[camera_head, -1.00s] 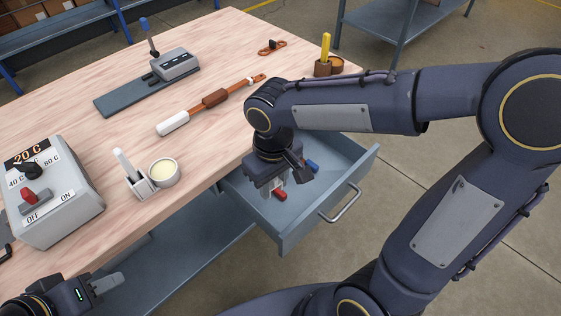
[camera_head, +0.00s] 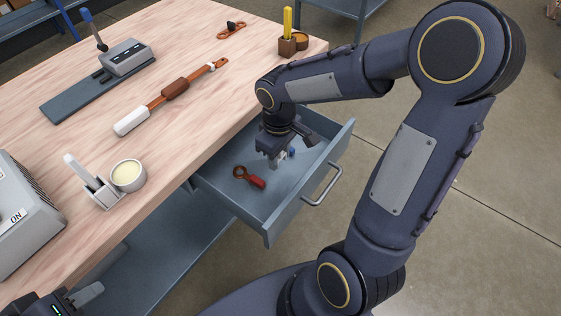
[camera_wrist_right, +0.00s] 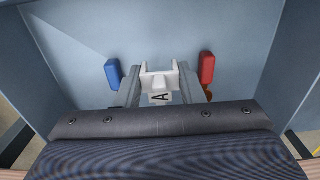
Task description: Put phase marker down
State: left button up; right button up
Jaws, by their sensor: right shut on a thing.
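The phase marker (camera_wrist_right: 160,84), a white piece with a black letter A, sits between the fingers of my right gripper (camera_wrist_right: 160,92) in the right wrist view. My right gripper (camera_head: 275,162) is shut on it, pointing down inside the open grey drawer (camera_head: 225,202). In the head view the marker is mostly hidden by the gripper. I cannot tell whether it touches the drawer floor. My left gripper (camera_head: 85,294) is at the bottom left corner, partly cut off, and its jaw opening is unclear.
In the drawer, a red-handled tool with a brown ring (camera_head: 257,182) and a blue-handled item (camera_head: 291,153) lie on either side of the gripper. The drawer walls and handle (camera_head: 322,188) are close by. The wooden table (camera_head: 190,125) holds a white holder (camera_head: 102,193) and a round cup (camera_head: 128,175).

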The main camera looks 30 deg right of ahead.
aim_at(280, 170)
jog(key=shift+w+d+f, duration=0.1)
jog(key=shift+d+f, duration=0.15)
jog(key=shift+f, duration=0.15)
jog(key=shift+w+f+b, duration=0.1)
jog(key=shift+f+b, duration=0.3)
jog(key=shift+f, duration=1.2)
jog(key=shift+f, duration=0.15)
jog(key=o, duration=0.9)
jog(key=shift+o, duration=0.2)
